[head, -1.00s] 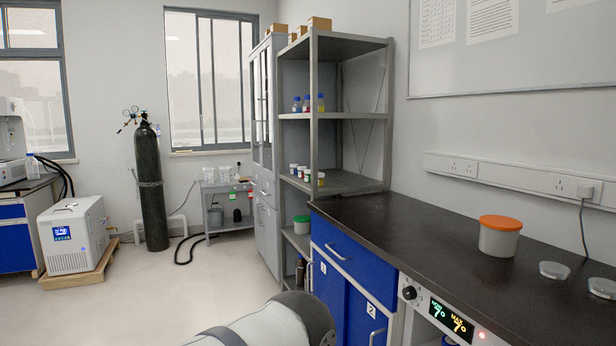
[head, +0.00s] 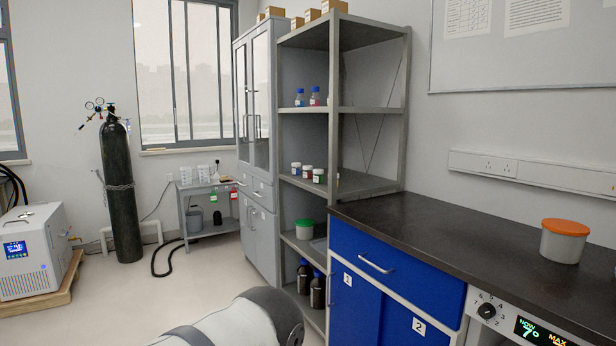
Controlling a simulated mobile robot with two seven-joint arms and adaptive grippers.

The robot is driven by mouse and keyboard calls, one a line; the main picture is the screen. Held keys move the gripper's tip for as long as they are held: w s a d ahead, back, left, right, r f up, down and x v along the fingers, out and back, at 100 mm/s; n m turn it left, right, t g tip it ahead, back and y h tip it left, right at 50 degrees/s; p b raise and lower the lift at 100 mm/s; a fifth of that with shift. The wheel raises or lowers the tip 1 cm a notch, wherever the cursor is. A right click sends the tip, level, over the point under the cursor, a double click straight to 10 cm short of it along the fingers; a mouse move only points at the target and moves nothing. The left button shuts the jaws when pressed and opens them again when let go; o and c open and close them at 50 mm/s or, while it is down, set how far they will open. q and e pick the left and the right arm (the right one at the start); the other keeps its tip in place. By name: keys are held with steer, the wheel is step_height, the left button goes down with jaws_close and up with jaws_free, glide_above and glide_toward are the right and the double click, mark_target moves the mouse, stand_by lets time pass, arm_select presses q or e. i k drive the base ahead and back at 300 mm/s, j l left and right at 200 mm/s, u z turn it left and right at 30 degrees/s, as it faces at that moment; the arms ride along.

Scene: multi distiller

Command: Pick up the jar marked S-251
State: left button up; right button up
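Several small white jars with coloured lids and labels stand on the middle shelf of the grey open rack; one with a green lid (head: 318,175) is at the right of the row. The labels are too small to read, so I cannot tell which jar is S-251. A larger white tub with an orange lid (head: 564,241) stands on the dark bench; no S-251 mark is legible on it. Part of my own arm shows at the bottom centre. Neither gripper is in view.
The grey rack (head: 408,130) stands between the glass-door cabinet (head: 262,215) and the dark bench (head: 420,225) with blue fronts. Bottles (head: 317,290) stand low in the rack. A black gas cylinder (head: 120,200) and a white unit (head: 30,255) are at left. The floor (head: 190,285) before the cabinet is clear.

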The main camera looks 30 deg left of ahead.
mark_target(318, 175)
steer(key=i+j, duration=0.15)
steer(key=j, duration=0.2)
steer(key=i+j, duration=0.15)
steer(key=j, duration=0.2)
steer(key=i+j, duration=0.15)
steer(key=j, duration=0.2)
steer(key=i+j+z, duration=0.1)
steer(key=j, duration=0.25)
steer(key=i+j, duration=0.7)
steer(key=j, duration=0.2)
steer(key=i+j+z, duration=0.1)
steer(key=i+j, duration=0.2)
steer(key=j, duration=0.15)
